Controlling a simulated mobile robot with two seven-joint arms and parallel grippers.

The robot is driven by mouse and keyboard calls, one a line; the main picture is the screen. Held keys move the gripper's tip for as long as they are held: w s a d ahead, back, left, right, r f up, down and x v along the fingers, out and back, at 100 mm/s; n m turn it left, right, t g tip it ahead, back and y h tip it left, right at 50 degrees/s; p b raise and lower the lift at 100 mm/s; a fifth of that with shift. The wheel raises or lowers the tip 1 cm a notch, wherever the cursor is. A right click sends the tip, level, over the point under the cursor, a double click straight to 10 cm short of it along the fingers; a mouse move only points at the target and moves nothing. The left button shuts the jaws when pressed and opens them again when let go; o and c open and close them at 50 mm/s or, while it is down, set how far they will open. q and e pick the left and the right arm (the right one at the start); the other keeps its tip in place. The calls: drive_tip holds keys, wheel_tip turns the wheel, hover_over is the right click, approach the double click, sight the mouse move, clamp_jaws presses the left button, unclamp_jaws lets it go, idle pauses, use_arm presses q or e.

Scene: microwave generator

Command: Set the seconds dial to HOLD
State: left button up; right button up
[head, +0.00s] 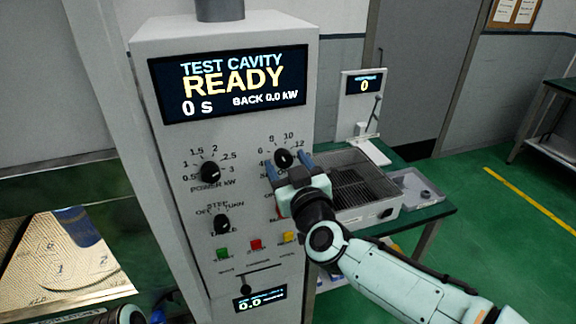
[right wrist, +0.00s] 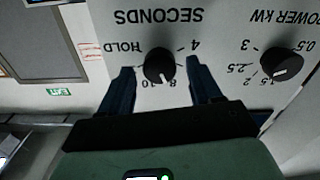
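The seconds dial (head: 284,158) is a round black knob on the upright grey front panel, right of the power dial. My right gripper (head: 287,168) is in front of it and hides the panel just below. In the right wrist view, which is upside down, the seconds dial (right wrist: 159,65) lies between the two open blue fingers of my right gripper (right wrist: 159,68). Whether they touch it I cannot tell. Its white mark is near the 8 and 10; HOLD (right wrist: 123,48) is at left. Of my left arm, only a small part shows at the bottom left edge.
The power dial (head: 210,172) and STEP/TURN dial (head: 222,224) are close by. Below are green (head: 222,254), red (head: 256,244) and yellow (head: 289,238) buttons and a slider (head: 246,288). The screen (head: 232,84) reads READY, 0 s. A metal tray (head: 352,185) stands at right.

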drive_tip(key=c, duration=0.9)
